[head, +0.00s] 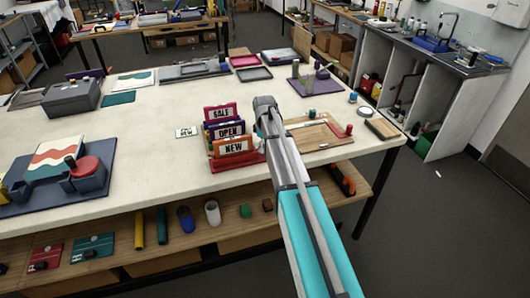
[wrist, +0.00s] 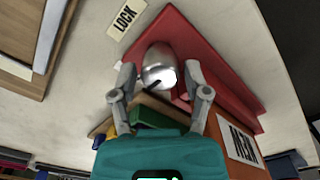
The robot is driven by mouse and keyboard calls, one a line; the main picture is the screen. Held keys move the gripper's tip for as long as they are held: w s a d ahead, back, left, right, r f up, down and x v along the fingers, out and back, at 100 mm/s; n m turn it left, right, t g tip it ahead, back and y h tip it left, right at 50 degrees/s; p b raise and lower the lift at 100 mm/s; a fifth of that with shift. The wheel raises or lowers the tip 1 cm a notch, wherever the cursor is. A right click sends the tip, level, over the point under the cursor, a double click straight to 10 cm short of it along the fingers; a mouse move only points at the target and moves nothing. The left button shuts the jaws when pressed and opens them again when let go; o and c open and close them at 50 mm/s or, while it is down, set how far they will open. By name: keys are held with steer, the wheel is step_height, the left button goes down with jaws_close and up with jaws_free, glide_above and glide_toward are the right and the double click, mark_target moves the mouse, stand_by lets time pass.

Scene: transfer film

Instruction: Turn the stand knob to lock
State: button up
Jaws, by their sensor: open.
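A red stand (head: 236,161) holds upright SALE, OPEN and NEW sign cards on the table. It also shows in the wrist view (wrist: 222,68), where a silver, rounded knob (wrist: 158,60) with a dark mark low on its face sits on it. A LOCK label (wrist: 126,17) lies beside the stand, above and left of the knob. My gripper (wrist: 160,74) is open, with one finger on each side of the knob; I cannot tell whether either touches it. In the head view my arm hides the knob and the fingers.
The orange NEW card (wrist: 236,138) is close to my right finger in the wrist view. A wooden board (head: 318,136) lies right of the stand in the head view. A small card (head: 186,132) lies to its left, with bare tabletop (head: 150,150) around it.

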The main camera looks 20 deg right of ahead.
steer(key=shift+f+b, duration=0.35)
steer(key=shift+f, duration=0.2)
jaws_close()
